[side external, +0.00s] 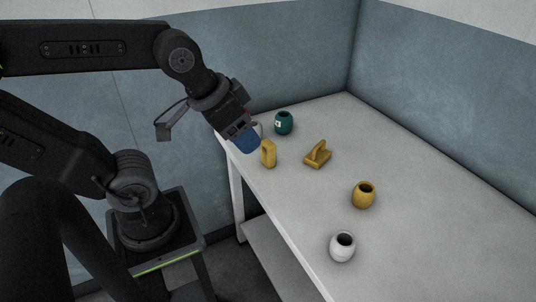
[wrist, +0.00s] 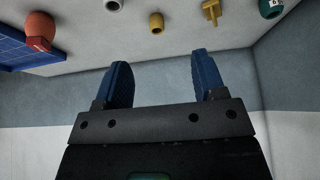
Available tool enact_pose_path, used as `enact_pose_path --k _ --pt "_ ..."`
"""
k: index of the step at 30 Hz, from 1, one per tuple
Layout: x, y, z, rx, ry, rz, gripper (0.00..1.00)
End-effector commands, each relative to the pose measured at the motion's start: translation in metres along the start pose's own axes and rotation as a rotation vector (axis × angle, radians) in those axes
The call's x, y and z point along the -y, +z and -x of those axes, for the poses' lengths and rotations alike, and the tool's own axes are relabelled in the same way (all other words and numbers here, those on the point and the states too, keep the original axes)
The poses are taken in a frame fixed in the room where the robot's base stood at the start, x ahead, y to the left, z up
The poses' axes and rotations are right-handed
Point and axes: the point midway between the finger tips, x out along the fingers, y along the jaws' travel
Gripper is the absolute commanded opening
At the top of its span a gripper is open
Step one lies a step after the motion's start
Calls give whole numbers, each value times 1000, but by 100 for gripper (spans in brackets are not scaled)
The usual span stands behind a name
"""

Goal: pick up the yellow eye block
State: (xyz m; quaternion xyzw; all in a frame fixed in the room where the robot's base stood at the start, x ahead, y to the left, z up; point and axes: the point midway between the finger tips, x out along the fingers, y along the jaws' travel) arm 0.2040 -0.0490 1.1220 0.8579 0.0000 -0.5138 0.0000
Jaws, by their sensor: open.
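An upright yellow block (side external: 268,153) stands near the table's left edge in the side view; it appears to have an opening near its top and looks like the eye block. My gripper (side external: 245,145) is just to its upper left in that view, blue fingers pointing down toward the table; whether they touch it I cannot tell. In the wrist view my gripper (wrist: 160,62) is open with nothing between the fingers. I cannot make out the upright block in the wrist view.
A yellow piece with a flat base (side external: 317,156), a teal jar (side external: 284,123), a yellow jar (side external: 363,195) and a white jar (side external: 342,247) stand on the table (side external: 420,180). The wrist view shows an orange jar (wrist: 40,27) and a blue grid (wrist: 20,52). Walls close the back.

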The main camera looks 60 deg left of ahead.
Motion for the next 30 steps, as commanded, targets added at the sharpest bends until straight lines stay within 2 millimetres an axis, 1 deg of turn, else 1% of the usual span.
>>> enact_pose_path --k 2,5,8,11,12,14,15,17,20,21,24,27,30 --pt "0 -1 0 1 -1 4 64" --pt "5 -8 -4 17 -14 55 64" --pt "16 -24 -13 54 -46 183 64" --pt "35 -47 -30 102 -97 378 64" --pt "44 -57 -39 121 -121 464 64" --pt "60 -69 -53 146 -158 594 64" --pt "71 -77 -64 161 -185 679 64" --pt "88 -87 -80 182 -225 807 64" --pt "119 -99 -111 211 -298 1018 64" --pt "132 -102 -124 221 -328 1102 64" --pt "163 -104 -155 241 -402 1294 64" --pt "189 -101 -182 251 -465 1448 64" --pt "206 -97 -200 255 -510 1554 64"
